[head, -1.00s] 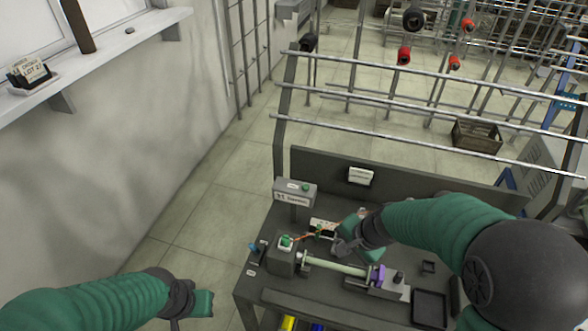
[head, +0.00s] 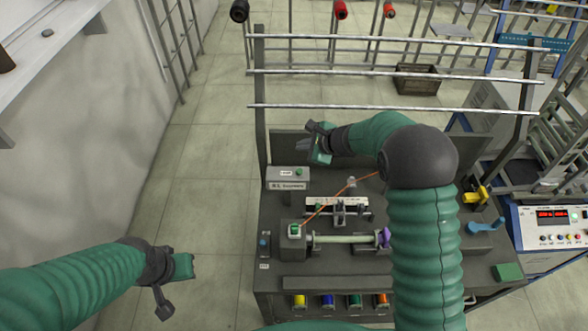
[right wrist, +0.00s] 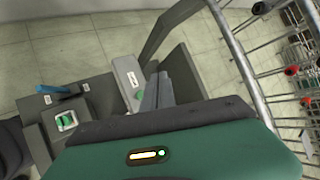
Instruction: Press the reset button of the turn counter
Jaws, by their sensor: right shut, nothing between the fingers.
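The turn counter (head: 287,184) is a small grey box with a label on its front, at the back left of the workbench. Its green reset button (head: 299,172) is on top. The counter also shows in the right wrist view (right wrist: 126,78), with its green button (right wrist: 139,94) left of the fingers. My right gripper (head: 312,127) is shut and empty, raised behind and slightly right of the counter in the head view, apart from it. My left gripper (head: 162,304) hangs left of the bench, away from everything; its jaw state is unclear.
Metal rails (head: 390,107) cross behind the bench. Open floor lies left.

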